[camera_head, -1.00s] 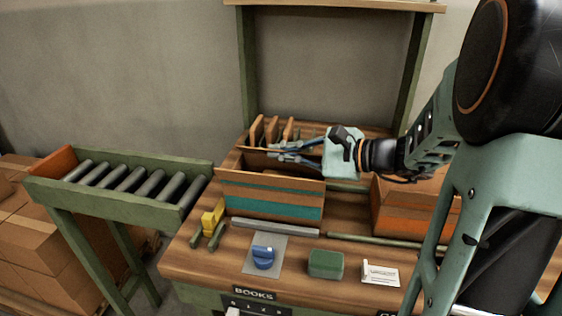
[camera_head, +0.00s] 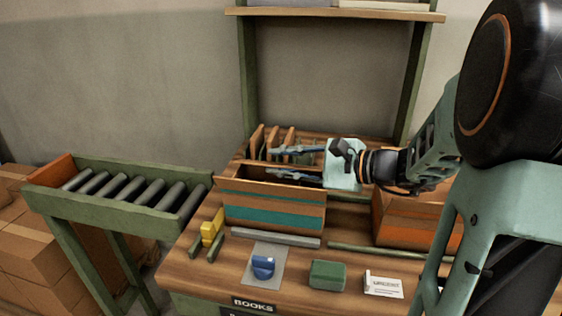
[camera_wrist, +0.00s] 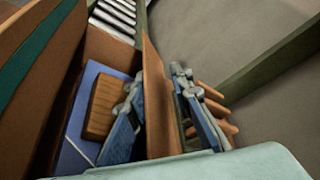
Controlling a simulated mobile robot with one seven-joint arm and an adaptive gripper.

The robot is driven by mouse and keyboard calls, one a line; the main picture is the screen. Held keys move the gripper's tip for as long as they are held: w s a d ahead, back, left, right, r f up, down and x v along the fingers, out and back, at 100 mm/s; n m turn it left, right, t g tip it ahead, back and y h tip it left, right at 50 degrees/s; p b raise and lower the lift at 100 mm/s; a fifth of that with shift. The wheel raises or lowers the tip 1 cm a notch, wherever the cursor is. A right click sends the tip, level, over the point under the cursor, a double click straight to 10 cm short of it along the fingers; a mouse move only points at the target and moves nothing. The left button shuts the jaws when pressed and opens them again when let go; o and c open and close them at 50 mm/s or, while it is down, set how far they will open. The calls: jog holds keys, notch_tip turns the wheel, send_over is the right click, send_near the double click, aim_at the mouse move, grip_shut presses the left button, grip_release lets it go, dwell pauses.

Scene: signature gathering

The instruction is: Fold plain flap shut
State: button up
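The open brown box with a teal stripe (camera_head: 250,213) stands mid-table. In the wrist view its striped wall (camera_wrist: 30,60) is at left, and a blue item (camera_wrist: 85,110) and a brown block (camera_wrist: 103,106) lie inside. A plain brown flap (camera_wrist: 158,95) stands upright on the opposite side. My gripper (camera_head: 277,162) reaches in from the right over the box's back edge. Its two fingers are spread apart, one on each side of the plain flap, as the wrist view (camera_wrist: 160,108) shows. Whether either finger touches the flap is unclear.
Several upright brown dividers (camera_head: 273,141) stand behind the box. An orange-striped box (camera_head: 395,215) is at right, partly behind my arm. A grey bar (camera_head: 275,238), blue stamp (camera_head: 263,266), green block (camera_head: 327,274) and card (camera_head: 384,284) lie in front. A roller conveyor (camera_head: 120,205) is at left.

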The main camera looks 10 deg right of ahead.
jog(key=v, duration=1.2)
jog(key=shift+r, duration=0.1)
